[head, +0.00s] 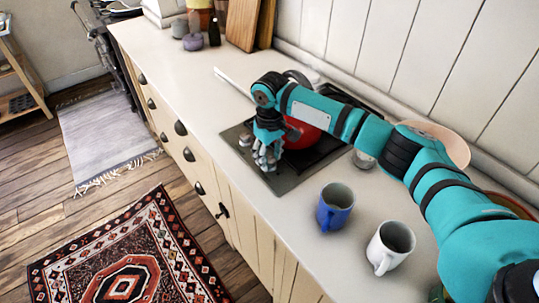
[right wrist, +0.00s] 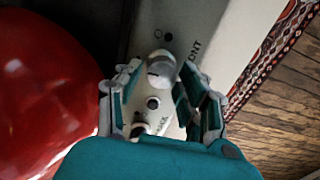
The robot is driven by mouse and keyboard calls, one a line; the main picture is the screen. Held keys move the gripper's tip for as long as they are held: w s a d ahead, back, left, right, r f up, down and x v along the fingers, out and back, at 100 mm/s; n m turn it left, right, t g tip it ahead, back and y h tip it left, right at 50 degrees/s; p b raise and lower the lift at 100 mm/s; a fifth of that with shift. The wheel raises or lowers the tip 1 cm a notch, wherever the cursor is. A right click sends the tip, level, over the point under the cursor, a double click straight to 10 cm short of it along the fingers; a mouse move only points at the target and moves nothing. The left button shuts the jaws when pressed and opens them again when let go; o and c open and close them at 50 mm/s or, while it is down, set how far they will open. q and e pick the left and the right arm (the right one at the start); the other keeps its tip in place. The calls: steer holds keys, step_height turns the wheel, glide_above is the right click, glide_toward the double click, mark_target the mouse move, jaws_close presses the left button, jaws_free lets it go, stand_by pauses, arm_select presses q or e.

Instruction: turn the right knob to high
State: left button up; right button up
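The right knob (right wrist: 162,68) is a pale grey round knob on the light control strip of the cooktop (right wrist: 205,35), near lettering that partly reads "ONT". My right gripper (right wrist: 158,82) is over it, with one finger on each side and the knob between the fingertips. The fingers look apart, and I see no clear grip on the knob. In the head view my right gripper (head: 266,162) reaches down at the cooktop's front edge and hides most of this knob. The other knob (head: 245,140) shows just left of it. My left gripper is not in view.
A red pot (head: 302,132) stands on the cooktop close behind my right gripper. A blue mug (head: 335,207) and a white mug (head: 390,247) stand on the counter to the right. The counter (head: 190,80) left of the cooktop is mostly clear.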

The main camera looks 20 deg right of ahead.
steer(key=shift+c, duration=0.5)
jaws_close()
